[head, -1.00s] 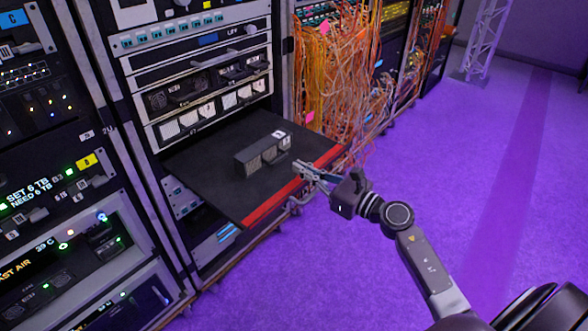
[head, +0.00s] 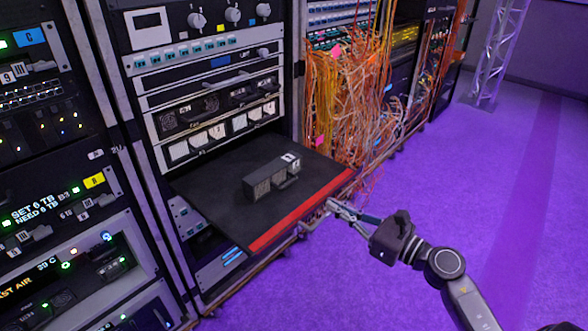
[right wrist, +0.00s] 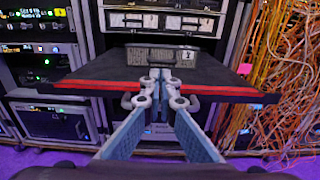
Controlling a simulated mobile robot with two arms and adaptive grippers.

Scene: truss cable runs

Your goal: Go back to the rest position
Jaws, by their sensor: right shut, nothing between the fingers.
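My right gripper (head: 333,208) is shut and empty. It is in front of the red front edge of a pulled-out black shelf (head: 215,205), near its right corner, apart from the box on it. A dark grey box-shaped unit (head: 262,184) with a handle and a white label lies on the shelf. In the right wrist view, my right gripper's fingertips (right wrist: 155,75) meet in the middle, in front of the shelf's red edge (right wrist: 90,84), with the grey unit (right wrist: 170,57) behind them. My left gripper is not in view.
Equipment racks (head: 165,80) line the left and back. Loose orange cables (head: 345,100) hang to the right of the shelf, close beyond my right gripper. The purple floor (head: 500,180) on the right is clear up to a metal truss (head: 492,55).

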